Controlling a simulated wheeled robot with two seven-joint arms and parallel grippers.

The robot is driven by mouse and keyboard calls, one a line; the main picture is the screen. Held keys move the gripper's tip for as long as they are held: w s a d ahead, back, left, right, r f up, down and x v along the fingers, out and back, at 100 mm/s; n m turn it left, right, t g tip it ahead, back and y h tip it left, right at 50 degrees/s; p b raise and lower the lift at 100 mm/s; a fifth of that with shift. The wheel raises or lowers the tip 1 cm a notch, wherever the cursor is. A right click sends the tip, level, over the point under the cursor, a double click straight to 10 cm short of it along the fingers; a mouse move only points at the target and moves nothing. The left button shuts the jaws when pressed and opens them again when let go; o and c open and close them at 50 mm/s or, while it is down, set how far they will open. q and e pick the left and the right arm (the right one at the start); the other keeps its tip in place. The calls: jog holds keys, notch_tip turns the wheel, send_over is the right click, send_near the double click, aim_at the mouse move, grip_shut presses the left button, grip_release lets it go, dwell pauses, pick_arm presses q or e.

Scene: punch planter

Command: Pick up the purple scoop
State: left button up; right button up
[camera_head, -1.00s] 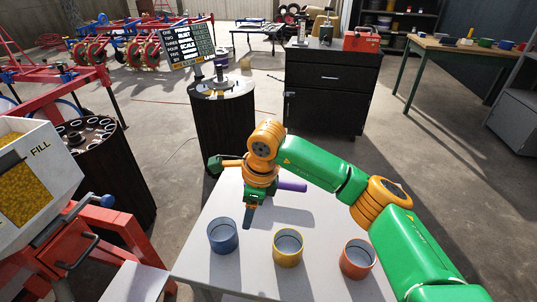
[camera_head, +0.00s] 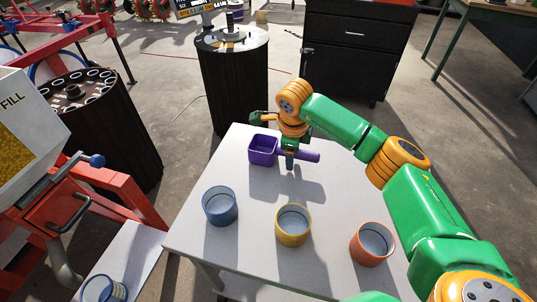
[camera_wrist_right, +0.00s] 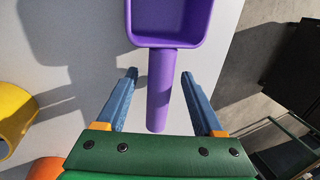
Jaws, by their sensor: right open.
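The purple scoop (camera_head: 263,149) lies on the white table, with its square cup at the left and its handle pointing right in the head view. In the right wrist view the scoop's handle (camera_wrist_right: 161,92) runs between the two blue fingers. My right gripper (camera_head: 289,163) is over the handle; in the wrist view its fingers (camera_wrist_right: 160,85) are open, one on each side with a gap to the handle. Part of the handle is hidden behind a finger in the head view. My left gripper is not in view.
On the white table (camera_head: 190,243) stand a blue cup (camera_head: 220,207), a yellow cup (camera_head: 293,226) and an orange cup (camera_head: 372,244) near the front. A hopper marked FILL (camera_head: 25,125) stands at the left. A dark drum (camera_head: 235,90) stands behind the table.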

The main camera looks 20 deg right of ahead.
grip_shut()
jog(key=shift+r, duration=0.1)
